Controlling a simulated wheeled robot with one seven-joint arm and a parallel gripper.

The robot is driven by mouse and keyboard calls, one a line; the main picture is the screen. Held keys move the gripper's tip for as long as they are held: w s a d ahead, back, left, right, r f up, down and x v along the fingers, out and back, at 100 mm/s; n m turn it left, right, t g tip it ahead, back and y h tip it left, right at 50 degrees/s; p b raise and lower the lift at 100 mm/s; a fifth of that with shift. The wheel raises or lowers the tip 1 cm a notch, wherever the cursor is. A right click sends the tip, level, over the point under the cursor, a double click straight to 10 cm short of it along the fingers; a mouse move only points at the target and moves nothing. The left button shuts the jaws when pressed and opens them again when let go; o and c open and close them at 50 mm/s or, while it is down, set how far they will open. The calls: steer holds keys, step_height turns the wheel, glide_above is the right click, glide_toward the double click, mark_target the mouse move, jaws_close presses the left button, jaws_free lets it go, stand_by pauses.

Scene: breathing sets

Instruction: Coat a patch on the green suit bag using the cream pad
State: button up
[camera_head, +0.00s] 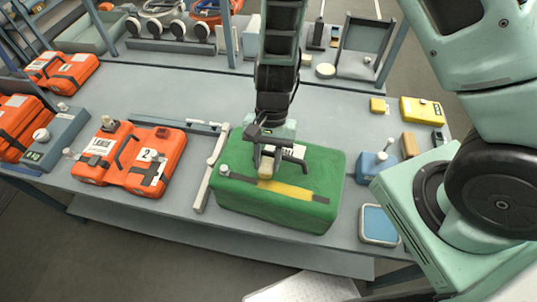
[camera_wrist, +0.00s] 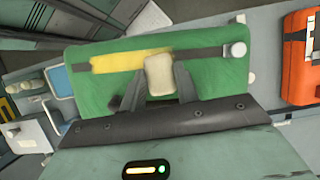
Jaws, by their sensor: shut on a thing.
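The green suit bag (camera_head: 325,170) lies on the table below my arm, with a dark strip and a round grey knob along its top. It also fills the middle of the wrist view (camera_wrist: 215,85). A yellow patch (camera_head: 290,189) covers part of the strip; in the wrist view the patch (camera_wrist: 115,62) runs left from the pad. The cream pad (camera_wrist: 158,75) is between the fingers of my gripper (camera_wrist: 160,82), which is shut on it. In the head view the pad (camera_head: 266,169) is at the patch's left end. I cannot tell whether it touches the bag.
Orange numbered cases (camera_head: 131,156) lie to the left. A grey bar (camera_head: 211,168) lies beside the bag's left side. A blue-topped tray (camera_head: 379,225), a blue box (camera_head: 376,165) and a yellow case (camera_head: 422,111) are to the right. The table behind the bag is mostly clear.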

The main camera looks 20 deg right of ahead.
mark_target(268, 159)
step_height(268, 159, down, 3)
steer(key=shift+b, duration=1)
steer(key=shift+s+a+f, duration=0.25)
steer(key=shift+s+a, duration=0.4)
steer(key=shift+s, duration=0.1)
steer(key=shift+s+a, duration=0.55)
steer(key=shift+s, duration=0.15)
steer(key=shift+s+a, duration=0.15)
steer(key=shift+s, duration=0.1)
steer(key=shift+w+d+r, duration=0.1)
steer(key=shift+w+d, duration=0.35)
steer(key=shift+w, duration=0.15)
steer(key=shift+w+d, duration=0.85)
steer(key=shift+w, duration=0.2)
steer(key=p+v, duration=0.1)
steer(key=v, duration=0.1)
steer(key=shift+s+a+r+p, duration=0.1)
steer(key=shift+r+p, duration=0.3)
steer(key=shift+r, duration=0.05)
steer(key=shift+s+r+p, duration=0.2)
steer(key=shift+r+p, duration=0.1)
steer(key=shift+w+r+p, duration=0.1)
steer(key=shift+r+p, duration=0.2)
steer(key=shift+p, duration=0.05)
step_height(268, 159, up, 4)
steer(key=p, duration=0.3)
steer(key=shift+r+p, duration=0.15)
steer(key=shift+p, duration=0.2)
